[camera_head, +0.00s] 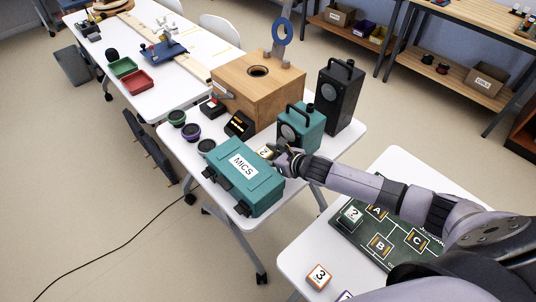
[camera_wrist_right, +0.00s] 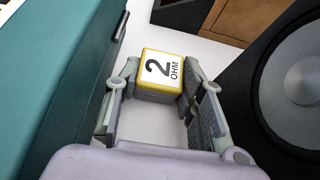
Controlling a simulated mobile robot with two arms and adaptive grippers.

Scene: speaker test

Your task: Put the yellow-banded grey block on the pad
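The grey block with a yellow band and a white "2 OHM" top (camera_wrist_right: 161,70) sits on a white table, between the teal MICS case and a teal speaker. In the head view it shows partly (camera_head: 264,152), beside my right gripper (camera_head: 281,156). In the wrist view my right gripper (camera_wrist_right: 160,88) looks open, its fingertips at the two sides of the block; firm contact does not show. A dark green board (camera_head: 360,240) lies on the near right table, with several lettered blocks and a "?" piece (camera_head: 351,214). I cannot single out the pad. My left gripper is not in view.
The MICS case (camera_head: 248,185) and teal speaker (camera_head: 302,130) stand close on either side of my right gripper. A black speaker (camera_head: 341,95) and wooden box (camera_head: 255,95) stand behind. An orange-edged "3" block (camera_head: 318,276) lies on the near table.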

